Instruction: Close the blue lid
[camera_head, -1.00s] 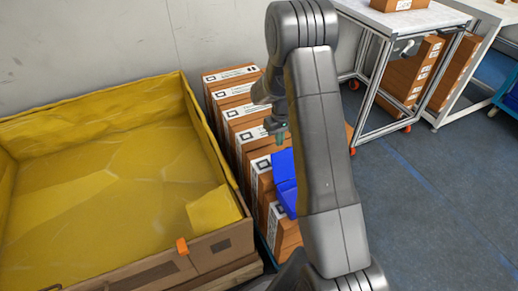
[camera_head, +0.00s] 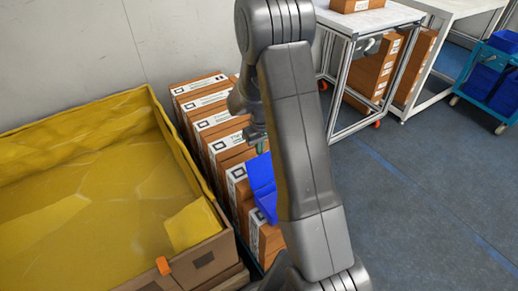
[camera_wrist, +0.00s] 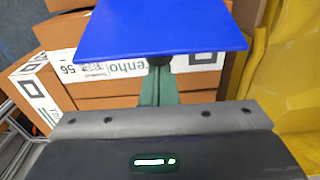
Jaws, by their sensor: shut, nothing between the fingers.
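The blue lid (camera_head: 261,173) stands up at a tilt among the brown boxes, partly hidden behind my arm. A lower blue part (camera_head: 268,206) shows beneath it. In the wrist view the lid (camera_wrist: 162,30) is a flat blue panel across the top, just beyond the fingertips. My gripper (camera_head: 260,147) is at the lid's upper edge in the head view. In the wrist view its green fingers (camera_wrist: 158,75) are together and empty, with the tips close under the panel's near edge. I cannot tell whether they touch it.
A row of brown boxes with white labels (camera_head: 212,120) runs beside a large yellow-lined bin (camera_head: 165,115). A metal-framed table (camera_head: 370,20) stands at the back, and a teal cart with blue bins (camera_head: 490,80) at the far right. The floor at right is clear.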

